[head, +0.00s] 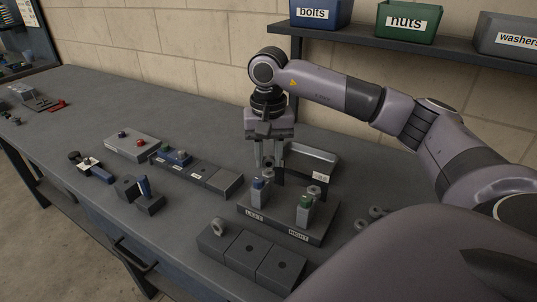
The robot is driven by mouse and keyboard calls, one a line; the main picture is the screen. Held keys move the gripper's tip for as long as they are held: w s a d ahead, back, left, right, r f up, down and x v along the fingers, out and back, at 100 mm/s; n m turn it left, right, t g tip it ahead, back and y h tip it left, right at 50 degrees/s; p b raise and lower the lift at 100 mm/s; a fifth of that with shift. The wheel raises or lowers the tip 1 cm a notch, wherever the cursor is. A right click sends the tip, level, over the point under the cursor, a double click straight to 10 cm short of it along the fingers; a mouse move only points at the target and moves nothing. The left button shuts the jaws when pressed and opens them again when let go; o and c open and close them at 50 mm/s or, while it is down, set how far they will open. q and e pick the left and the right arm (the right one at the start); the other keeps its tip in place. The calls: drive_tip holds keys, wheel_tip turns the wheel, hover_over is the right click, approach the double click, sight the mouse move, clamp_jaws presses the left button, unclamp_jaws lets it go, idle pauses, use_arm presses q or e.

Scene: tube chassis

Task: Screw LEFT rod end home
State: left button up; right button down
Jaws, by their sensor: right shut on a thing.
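The fixture block (286,226) carries a LEFT label and a RIGHT label on its front. Above LEFT stands a grey post with a blue top (258,184). Above RIGHT stands a grey post with a green top (305,202), and a grey ring-shaped rod end (315,191) shows just above it. My right gripper (268,164) points down over the blue-topped post. It is shut on a small grey part, seemingly the left rod end, mostly hidden between the fingers. I cannot tell whether that part touches the post. My left gripper is not in view.
Grey blocks with holes (245,252) stand in front, one with a ring on it. Loose rings (376,212) lie at right. A grey tray (311,160) stands close behind the gripper. A row of blocks (200,173) lies left. Bins (408,22) sit on the shelf.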

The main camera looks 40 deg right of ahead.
drive_tip(key=n, duration=0.5)
drive_tip(key=shift+f, duration=0.1)
drive_tip(key=shift+n, duration=0.3)
drive_tip(key=n, duration=0.4)
drive_tip(key=shift+n+b, duration=0.3)
drive_tip(key=shift+n, duration=0.1)
drive_tip(key=c, duration=1.1)
unclamp_jaws()
